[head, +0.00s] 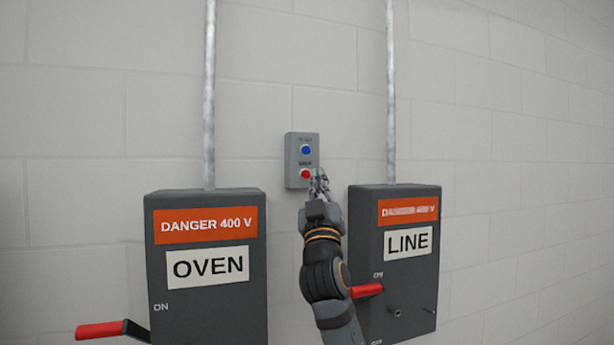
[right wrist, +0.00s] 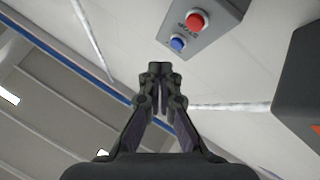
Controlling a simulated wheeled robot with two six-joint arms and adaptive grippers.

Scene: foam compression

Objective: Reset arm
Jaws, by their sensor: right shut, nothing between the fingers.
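My right arm reaches up between the two boxes in the head view. Its gripper (head: 318,182) is shut and empty, with its tips just at the lower right of the grey button box (head: 292,160) on the wall. In the right wrist view the shut fingers (right wrist: 160,75) point toward the wall, and the button box (right wrist: 210,32) shows above them. The box has a blue button (head: 306,150) above a red button (head: 306,174). Whether the fingertips touch the box cannot be told. My left gripper is not in view.
A dark OVEN box (head: 207,308) with a red-handled lever (head: 100,330) stands at the left. A dark LINE box (head: 412,275) with a red handle (head: 367,290) stands close at the right of my arm. Metal conduits (head: 209,100) run up from both boxes. The upper wall is clear.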

